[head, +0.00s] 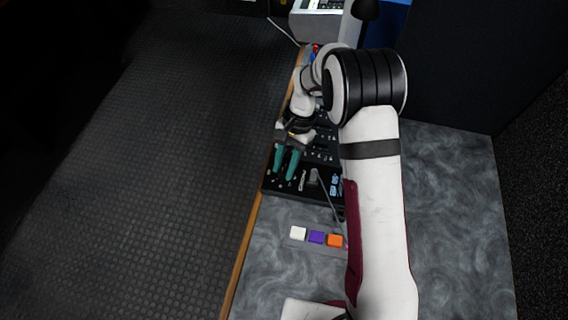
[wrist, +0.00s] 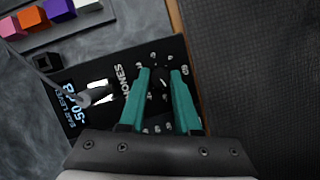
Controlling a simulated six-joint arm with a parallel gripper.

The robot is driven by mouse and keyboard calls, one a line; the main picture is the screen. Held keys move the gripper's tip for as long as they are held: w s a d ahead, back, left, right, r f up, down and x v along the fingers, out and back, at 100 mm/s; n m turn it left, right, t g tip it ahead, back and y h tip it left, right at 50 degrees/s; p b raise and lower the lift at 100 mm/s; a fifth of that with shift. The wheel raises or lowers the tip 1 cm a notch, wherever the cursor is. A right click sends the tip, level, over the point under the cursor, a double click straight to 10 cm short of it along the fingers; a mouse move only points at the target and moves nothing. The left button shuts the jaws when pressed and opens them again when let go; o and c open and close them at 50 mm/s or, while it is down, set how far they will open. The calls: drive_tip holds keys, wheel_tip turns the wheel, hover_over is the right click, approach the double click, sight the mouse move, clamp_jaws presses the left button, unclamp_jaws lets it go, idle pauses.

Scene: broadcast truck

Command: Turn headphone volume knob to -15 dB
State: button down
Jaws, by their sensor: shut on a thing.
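My gripper (head: 284,175) reaches down to the near left part of a black control panel (head: 270,188). In the wrist view, its teal fingers (wrist: 160,72) stand on either side of the dark headphone volume knob (wrist: 158,86) and are shut on it. The knob is mostly hidden, and I cannot read its pointer. White scale marks and numbers ring it. Part of the white panel lettering (wrist: 123,83) shows beside the left finger. A small display with blue characters (wrist: 72,102) lies to the left, turned in the picture. It seems to show a number near -50, with smaller lettering below.
White (head: 298,233), purple (head: 316,237) and orange (head: 335,240) buttons lie in front of the panel. The wooden desk edge (head: 247,225) runs close along the left; dark floor lies beyond.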

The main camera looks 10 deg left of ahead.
drive_tip(key=m+y, duration=0.1)
drive_tip(key=m, duration=0.2)
drive_tip(key=m+t+y, duration=0.1)
drive_tip(key=m, duration=0.2)
drive_tip(key=shift+s+d+m+t, duration=0.1)
drive_tip(key=shift+d+m+t, duration=0.1)
drive_tip(key=shift+m+t, duration=0.1)
drive_tip(key=m+t, duration=0.1)
drive_tip(key=m, duration=0.1)
drive_tip(key=m+t, duration=0.1)
drive_tip(key=m, duration=0.2)
drive_tip(key=shift+s+y, duration=0.15)
drive_tip(key=shift+y, duration=0.25)
drive_tip(key=m+t, duration=0.1)
drive_tip(key=m, duration=0.2)
drive_tip(key=m+t, duration=0.1)
drive_tip(key=m, duration=0.1)
drive_tip(key=shift+s+m, duration=0.15)
drive_tip(key=shift+m, duration=0.25)
drive_tip(key=shift+s+m+t+h, duration=0.1)
drive_tip(key=shift+m+t+h, duration=0.25)
drive_tip(key=shift+m, duration=0.9)
drive_tip(key=shift+m+t+h, duration=0.25)
drive_tip(key=shift+m+t, duration=0.2)
drive_tip(key=shift+m, duration=0.8)
drive_tip(key=shift+a, duration=0.1)
drive_tip(key=c, duration=0.6)
unclamp_jaws()
drive_tip(key=shift+r, duration=0.1)
